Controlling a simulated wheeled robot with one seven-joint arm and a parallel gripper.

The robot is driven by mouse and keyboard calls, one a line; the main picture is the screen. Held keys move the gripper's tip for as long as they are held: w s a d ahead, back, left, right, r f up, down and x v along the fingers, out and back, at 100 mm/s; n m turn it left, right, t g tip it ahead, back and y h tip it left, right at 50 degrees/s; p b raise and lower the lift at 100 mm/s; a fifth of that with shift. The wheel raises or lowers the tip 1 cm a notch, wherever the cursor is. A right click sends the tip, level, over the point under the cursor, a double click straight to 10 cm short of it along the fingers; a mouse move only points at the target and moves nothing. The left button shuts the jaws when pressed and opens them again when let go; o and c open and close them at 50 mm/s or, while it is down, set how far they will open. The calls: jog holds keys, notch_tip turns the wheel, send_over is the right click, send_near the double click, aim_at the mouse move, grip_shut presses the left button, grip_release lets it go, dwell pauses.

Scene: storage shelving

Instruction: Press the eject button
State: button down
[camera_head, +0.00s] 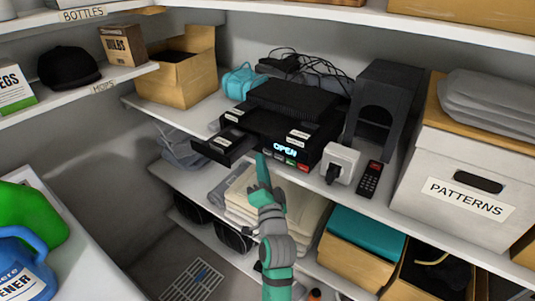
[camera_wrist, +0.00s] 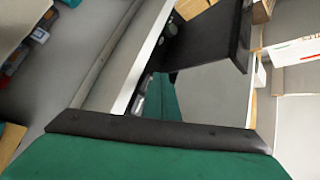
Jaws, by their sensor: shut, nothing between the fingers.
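A black disc player (camera_head: 270,128) sits on the middle shelf with its display (camera_head: 285,150) lit and reading "OPEN". Its black tray (camera_head: 224,146) sticks out at the left; the tray also seems to show as a dark slab in the wrist view (camera_wrist: 222,38). A row of small buttons lies under the display, with a red one (camera_head: 303,167) at the right end. Which is the eject button I cannot read. My green gripper (camera_head: 262,158) is shut and empty, its tip just in front of the left end of the button row. Contact with a button cannot be told.
A white box with a plug (camera_head: 341,163) and a black remote (camera_head: 370,179) lie right of the player. A black arched stand (camera_head: 384,105) and a "PATTERNS" box (camera_head: 455,190) stand farther right. Folded cloths (camera_head: 300,208) fill the shelf below.

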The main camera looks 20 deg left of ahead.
jog(key=shift+w+d, duration=0.15)
jog(key=shift+w+d, duration=0.1)
jog(key=shift+w, duration=0.2)
jog(key=shift+w+d, duration=0.15)
jog(key=shift+w, duration=0.15)
dwell(0.9)
dwell(0.4)
jog(key=shift+s+a, duration=0.35)
jog(key=shift+s, duration=0.4)
jog(key=s, duration=0.1)
jog(key=s+a, duration=0.1)
jog(key=s, duration=0.2)
jog(key=shift+s+a, duration=0.35)
jog(key=shift+w+d, duration=0.1)
dwell(0.5)
